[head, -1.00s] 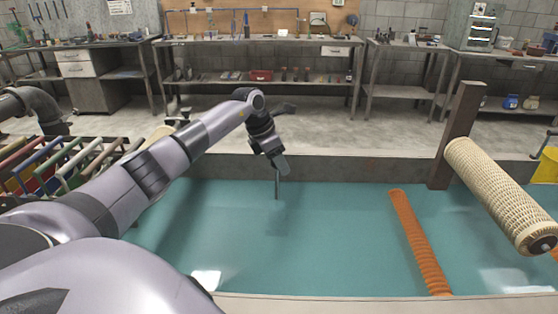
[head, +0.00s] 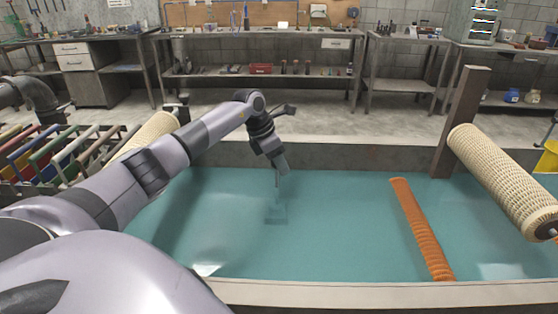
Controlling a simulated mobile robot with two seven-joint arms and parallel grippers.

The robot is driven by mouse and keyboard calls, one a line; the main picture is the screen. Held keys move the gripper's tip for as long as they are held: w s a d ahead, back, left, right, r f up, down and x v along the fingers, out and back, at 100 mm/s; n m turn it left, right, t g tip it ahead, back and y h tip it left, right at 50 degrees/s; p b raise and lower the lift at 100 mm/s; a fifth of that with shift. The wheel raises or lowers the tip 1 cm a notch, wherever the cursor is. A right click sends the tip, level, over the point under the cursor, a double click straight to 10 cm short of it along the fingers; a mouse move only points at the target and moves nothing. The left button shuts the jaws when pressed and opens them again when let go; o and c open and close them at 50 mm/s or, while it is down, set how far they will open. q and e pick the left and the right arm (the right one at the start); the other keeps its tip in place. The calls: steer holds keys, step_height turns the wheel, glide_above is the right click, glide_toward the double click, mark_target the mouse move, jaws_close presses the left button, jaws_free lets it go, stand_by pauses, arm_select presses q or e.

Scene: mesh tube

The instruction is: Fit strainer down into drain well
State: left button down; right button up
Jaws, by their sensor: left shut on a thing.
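My left gripper (head: 277,168) reaches out over the blue-green water of the basin, pointing down. It is shut on a thin, grey upright piece (head: 277,182), which appears to be the stem of the strainer. The stem runs down to the water. Just below it, a faint dark squarish shape (head: 276,212) shows under the surface. I cannot tell whether this shape is the strainer's body, the drain well or both. Whether the strainer is seated is hidden by the water. My right gripper is not in view.
An orange ribbed hose (head: 420,228) lies at the right of the basin. A cream mesh roll (head: 500,180) slants at the far right beside a brown post (head: 460,120). Another cream roll (head: 148,134) and a coloured rack (head: 50,155) are at left. Workbenches stand behind.

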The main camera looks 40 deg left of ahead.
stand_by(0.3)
arm_select(q)
steer(key=c, duration=0.6)
jaws_free()
steer(key=v, duration=0.7)
steer(key=shift+b, duration=0.3)
